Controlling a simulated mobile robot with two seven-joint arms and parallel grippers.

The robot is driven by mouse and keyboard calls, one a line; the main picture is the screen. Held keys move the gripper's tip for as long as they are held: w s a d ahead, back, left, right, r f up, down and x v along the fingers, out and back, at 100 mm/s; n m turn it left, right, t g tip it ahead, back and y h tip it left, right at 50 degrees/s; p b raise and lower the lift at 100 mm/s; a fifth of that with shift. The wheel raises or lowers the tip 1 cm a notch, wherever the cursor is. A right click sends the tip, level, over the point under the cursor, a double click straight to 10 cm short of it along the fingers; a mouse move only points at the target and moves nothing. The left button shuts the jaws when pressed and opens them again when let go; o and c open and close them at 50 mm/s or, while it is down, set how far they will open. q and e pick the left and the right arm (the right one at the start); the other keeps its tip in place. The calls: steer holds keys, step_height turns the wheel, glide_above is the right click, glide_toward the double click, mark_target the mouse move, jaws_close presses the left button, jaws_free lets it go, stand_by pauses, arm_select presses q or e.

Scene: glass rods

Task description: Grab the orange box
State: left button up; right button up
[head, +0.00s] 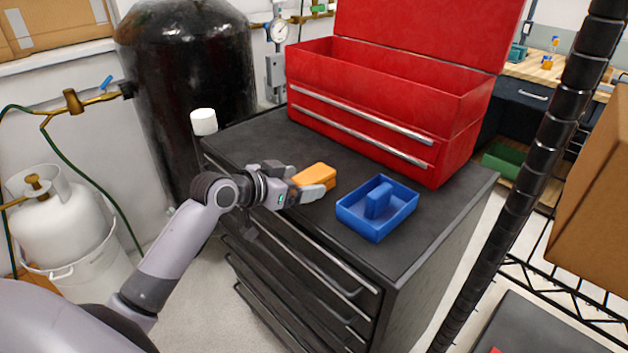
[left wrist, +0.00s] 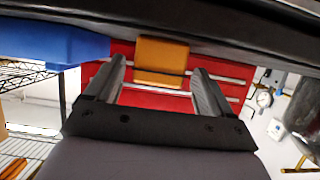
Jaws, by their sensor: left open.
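The orange box (head: 315,176) lies on the dark top of the black tool cabinet (head: 262,142), left of the blue tray. My left gripper (head: 307,184) is at the box, low over the cabinet top near its front edge. In the left wrist view the gripper (left wrist: 160,85) is open, with its two fingers apart. The orange box (left wrist: 162,60) shows beyond and between the fingertips, with a gap on both sides. Part of the box is hidden behind the gripper in the head view. My right gripper is in neither view.
A blue tray (head: 352,219) with a blue block (head: 378,201) in it stands right of the box. An open red toolbox (head: 375,108) stands behind. A black post (head: 519,165) rises at the right.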

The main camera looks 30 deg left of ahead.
mark_target(312, 180)
arm_select(q)
steer(key=shift+x, duration=1.9)
steer(key=shift+d+r, duration=0.1)
steer(key=c, duration=1.1)
